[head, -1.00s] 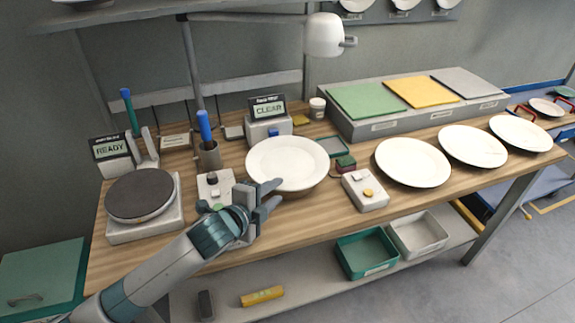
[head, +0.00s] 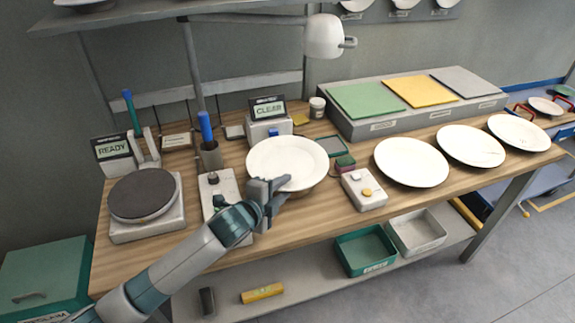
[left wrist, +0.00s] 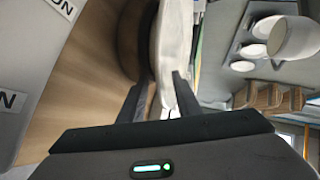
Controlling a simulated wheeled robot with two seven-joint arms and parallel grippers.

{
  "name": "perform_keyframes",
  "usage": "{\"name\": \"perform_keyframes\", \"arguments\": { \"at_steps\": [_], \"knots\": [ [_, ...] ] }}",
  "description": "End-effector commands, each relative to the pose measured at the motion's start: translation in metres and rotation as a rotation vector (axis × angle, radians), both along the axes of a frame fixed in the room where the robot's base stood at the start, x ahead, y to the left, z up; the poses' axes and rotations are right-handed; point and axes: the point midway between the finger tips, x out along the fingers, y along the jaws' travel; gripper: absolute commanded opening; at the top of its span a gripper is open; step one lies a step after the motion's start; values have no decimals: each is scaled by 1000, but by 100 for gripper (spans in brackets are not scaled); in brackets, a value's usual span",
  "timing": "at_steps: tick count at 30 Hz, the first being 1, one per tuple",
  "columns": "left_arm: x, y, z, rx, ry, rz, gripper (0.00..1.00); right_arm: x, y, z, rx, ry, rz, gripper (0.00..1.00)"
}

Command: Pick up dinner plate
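A white dinner plate (head: 287,158) sits at the middle of the wooden workbench, raised a little above the top. My left gripper (head: 276,192) is at the plate's front rim. In the left wrist view the plate (left wrist: 172,50) shows nearly edge-on, with its rim reaching between the two fingers of my left gripper (left wrist: 160,95). The fingers stand apart with space around the rim, so the gripper looks open. What bears the plate is mostly hidden. My right gripper is not in view.
Three more white plates (head: 411,162) lie in a row to the right. A button box (head: 364,190) stands close right of the gripper, and another control box (head: 220,190) lies behind my left arm. A round turntable (head: 142,194) is at the left. A lamp (head: 323,37) hangs above.

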Motion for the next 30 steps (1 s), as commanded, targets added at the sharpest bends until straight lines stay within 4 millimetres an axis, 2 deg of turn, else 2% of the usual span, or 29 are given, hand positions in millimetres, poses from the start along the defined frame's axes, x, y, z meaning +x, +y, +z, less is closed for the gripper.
{"name": "perform_keyframes", "arguments": {
  "at_steps": [3, 6, 7, 17, 30],
  "knots": [
    [0, 0, 0, 0, 0, 0, 28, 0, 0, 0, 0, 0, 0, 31],
    [0, 0, 0, 0, 0, 0, 4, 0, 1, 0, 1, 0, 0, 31],
    [0, 0, 0, 0, 0, 0, 0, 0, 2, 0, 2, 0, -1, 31],
    [0, 0, 0, 0, 0, 1, 0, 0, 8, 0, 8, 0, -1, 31],
    [0, 1, 0, 0, 0, 1, 0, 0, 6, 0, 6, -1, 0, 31]
  ]
}}
